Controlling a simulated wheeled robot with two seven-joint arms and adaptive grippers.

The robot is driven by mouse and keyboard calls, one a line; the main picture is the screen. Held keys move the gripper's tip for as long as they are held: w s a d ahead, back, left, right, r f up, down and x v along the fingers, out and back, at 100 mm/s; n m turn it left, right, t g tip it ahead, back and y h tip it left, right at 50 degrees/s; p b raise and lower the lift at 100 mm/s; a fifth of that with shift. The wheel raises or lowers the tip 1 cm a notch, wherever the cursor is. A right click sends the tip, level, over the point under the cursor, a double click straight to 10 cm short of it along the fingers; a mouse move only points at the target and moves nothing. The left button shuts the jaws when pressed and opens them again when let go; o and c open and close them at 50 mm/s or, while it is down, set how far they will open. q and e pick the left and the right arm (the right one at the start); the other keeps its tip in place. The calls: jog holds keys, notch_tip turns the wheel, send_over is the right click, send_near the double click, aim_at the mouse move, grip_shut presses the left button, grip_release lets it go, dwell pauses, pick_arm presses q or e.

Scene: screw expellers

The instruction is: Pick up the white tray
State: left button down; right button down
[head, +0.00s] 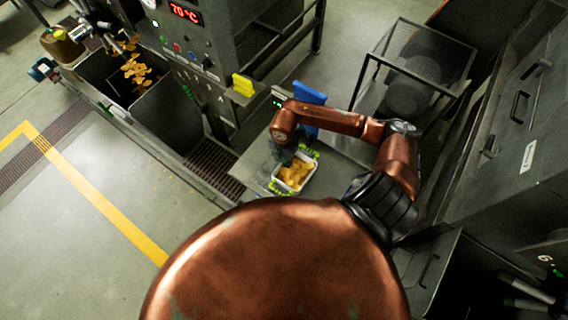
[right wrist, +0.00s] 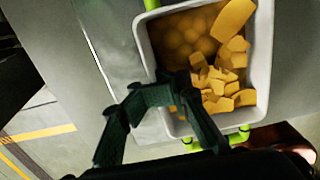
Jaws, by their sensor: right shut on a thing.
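The white tray (head: 311,177) is in the middle of the head view, at a grey metal worktop, filled with yellow-orange chunks. It has bright green handles at its ends. The tray (right wrist: 266,55) fills the right half of the right wrist view. My right gripper (head: 284,158) reaches down to the tray's left side. In the right wrist view its dark fingers (right wrist: 165,95) are shut on the near left rim and cover part of it. I cannot tell whether the tray touches the surface below. My left gripper is not in view.
A blue object (head: 309,97) and a yellow block (head: 243,85) are behind the tray. A wire-mesh cage (head: 415,65) stands at the back right. Grey cabinets with handles (head: 519,107) line the right side. A floor grate (head: 212,166) and open floor lie left.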

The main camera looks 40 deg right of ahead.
jog(key=shift+s+f, duration=0.15)
jog(key=shift+r+b, duration=0.25)
jog(key=shift+b, duration=0.1)
jog(key=shift+w+r+b, duration=0.25)
jog(key=shift+r+b, duration=0.5)
jog(key=shift+r, duration=0.45)
jog(key=s+a+r+b, duration=0.3)
jog(key=s+a+r, duration=0.5)
jog(key=s+r, duration=0.2)
jog(key=shift+s+a+b, duration=0.3)
jog(key=shift+s, duration=0.3)
jog(key=shift+r, duration=0.1)
jog(key=c, duration=0.6)
grip_release()
jog(key=shift+o, duration=0.2)
